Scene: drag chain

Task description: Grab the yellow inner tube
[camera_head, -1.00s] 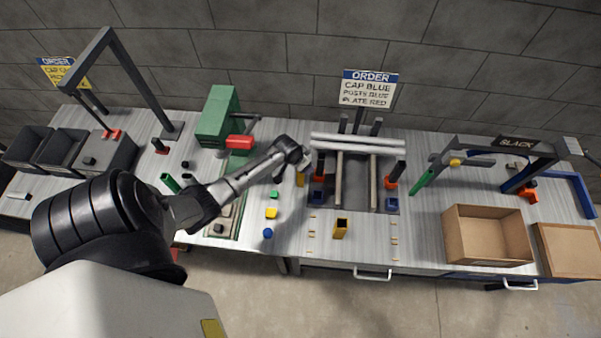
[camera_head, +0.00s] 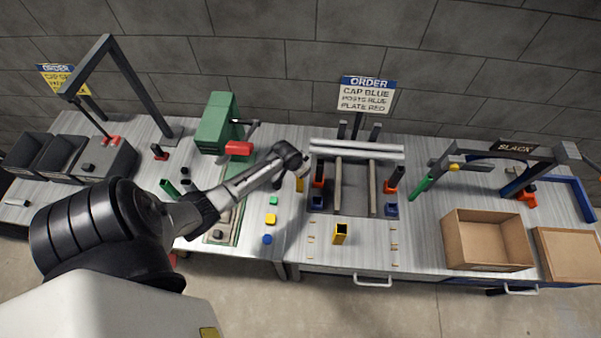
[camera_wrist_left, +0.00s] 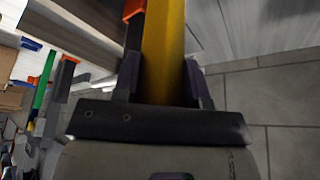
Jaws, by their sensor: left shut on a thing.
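My left gripper (camera_head: 303,170) is beside the left end of the silver bars. In the left wrist view its two dark fingers (camera_wrist_left: 160,85) are shut on the yellow inner tube (camera_wrist_left: 163,50), one on each side. The tube runs out past the fingertips, and its far end is out of that view. In the head view only a short yellow piece of the tube (camera_head: 300,184) shows below the gripper. I cannot tell whether it touches the table. My right gripper is in neither view.
Silver bars (camera_head: 357,149) and a frame with orange and blue parts stand just right of the gripper. A second yellow tube (camera_head: 340,233) stands in front. Small green, yellow and blue blocks (camera_head: 271,218) lie to the left. A cardboard box (camera_head: 487,263) sits at right.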

